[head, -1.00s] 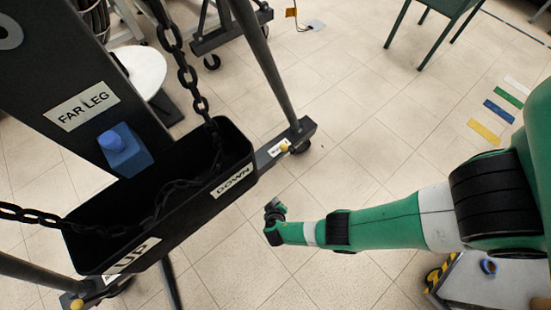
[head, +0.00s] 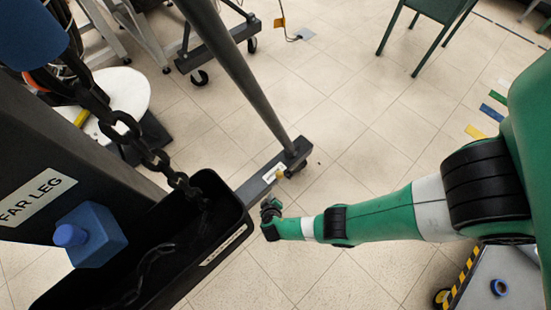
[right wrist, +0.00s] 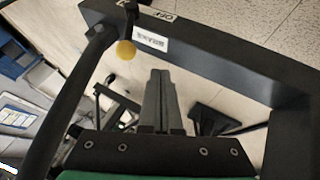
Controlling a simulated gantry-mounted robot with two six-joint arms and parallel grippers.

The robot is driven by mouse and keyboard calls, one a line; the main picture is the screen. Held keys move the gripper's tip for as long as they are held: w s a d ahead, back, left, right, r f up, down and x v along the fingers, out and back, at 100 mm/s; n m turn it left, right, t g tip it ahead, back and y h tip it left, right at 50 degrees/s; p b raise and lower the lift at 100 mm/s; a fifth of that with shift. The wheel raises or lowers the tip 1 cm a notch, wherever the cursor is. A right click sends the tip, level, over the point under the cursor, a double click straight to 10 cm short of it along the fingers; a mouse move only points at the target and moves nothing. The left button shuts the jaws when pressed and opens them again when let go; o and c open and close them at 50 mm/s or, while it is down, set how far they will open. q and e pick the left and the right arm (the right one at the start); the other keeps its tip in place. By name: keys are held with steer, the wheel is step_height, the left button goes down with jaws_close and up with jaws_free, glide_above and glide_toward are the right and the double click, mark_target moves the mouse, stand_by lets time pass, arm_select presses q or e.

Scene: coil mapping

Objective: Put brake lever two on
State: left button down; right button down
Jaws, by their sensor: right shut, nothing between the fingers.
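The brake lever (head: 280,174) has a yellow knob and sits by a white label near the outer end of the dark stand's leg (head: 262,180). In the right wrist view the yellow knob (right wrist: 125,50) is beside a white label (right wrist: 150,39), too blurred to read surely; an "OFF" label (right wrist: 165,14) is farther along the leg. My right gripper (head: 270,206) is close to the leg, below the knob in the head view. Its fingers (right wrist: 160,73) are shut and empty, right of and apart from the knob in the wrist view. My left gripper is out of view.
A black chain (head: 160,165) hangs into a black bin (head: 238,205) on the stand. A slanted post (head: 240,70) rises from the leg. A blue knob block (head: 92,235) is by the "FAR LEG" label (head: 35,200).

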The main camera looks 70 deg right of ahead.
steer(key=d+f+b, duration=0.5)
steer(key=d+b, duration=0.3)
steer(key=b, duration=0.1)
steer(key=shift+w+d+f, duration=0.3)
steer(key=shift+d+f, duration=0.05)
steer(key=shift+f, duration=0.05)
